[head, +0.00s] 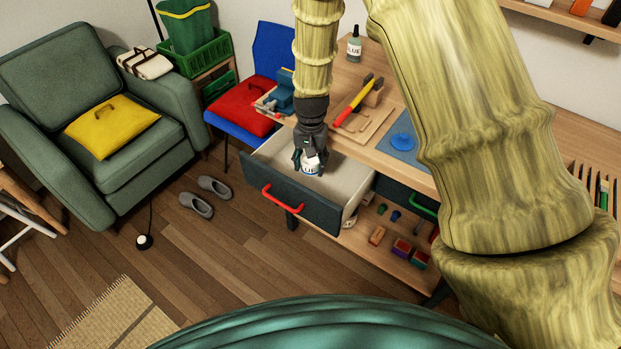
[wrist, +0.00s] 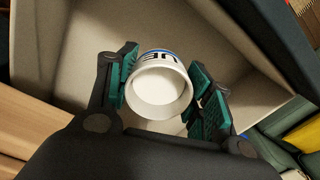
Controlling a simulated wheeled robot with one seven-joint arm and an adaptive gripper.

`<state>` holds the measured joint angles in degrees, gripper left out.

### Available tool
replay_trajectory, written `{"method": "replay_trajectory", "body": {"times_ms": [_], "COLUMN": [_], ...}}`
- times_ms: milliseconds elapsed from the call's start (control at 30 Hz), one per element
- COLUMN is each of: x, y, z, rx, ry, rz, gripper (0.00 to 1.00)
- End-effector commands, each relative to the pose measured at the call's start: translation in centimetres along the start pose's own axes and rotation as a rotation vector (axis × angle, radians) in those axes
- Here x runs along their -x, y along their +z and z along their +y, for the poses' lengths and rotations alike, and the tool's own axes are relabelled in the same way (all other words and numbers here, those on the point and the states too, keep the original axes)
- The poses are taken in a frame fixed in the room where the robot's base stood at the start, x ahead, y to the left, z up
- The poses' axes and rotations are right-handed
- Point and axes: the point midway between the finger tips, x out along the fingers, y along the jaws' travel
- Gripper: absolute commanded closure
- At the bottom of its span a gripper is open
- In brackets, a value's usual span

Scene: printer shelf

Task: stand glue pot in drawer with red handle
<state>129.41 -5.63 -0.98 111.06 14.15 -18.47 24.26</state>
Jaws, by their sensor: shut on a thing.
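My gripper (head: 309,162) is shut on the glue pot (head: 310,168), a small white pot with a blue band and dark lettering. In the wrist view the pot (wrist: 160,88) sits between the two green-padded fingers, with its pale round end facing the camera. The drawer with the red handle (head: 282,208) is pulled open, with a dark front and a pale interior (head: 345,178). My gripper and the pot are over or inside this drawer. I cannot tell whether the pot touches the drawer floor.
A drawer with a green handle (head: 425,208) is to the right. A shelf below holds small blocks (head: 402,248). A blue chair (head: 272,50) stands left of the bench.

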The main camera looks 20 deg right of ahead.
Motion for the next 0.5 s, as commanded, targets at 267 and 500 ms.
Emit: {"method": "replay_trajectory", "body": {"times_ms": [267,500], "x": [-3.8,-4.8], "y": [0.0,0.0], "z": [0.0,0.0], "rx": [0.000,0.000], "ry": [0.000,0.000], "rz": [-0.001,0.000], "gripper": [0.78,0.78]}}
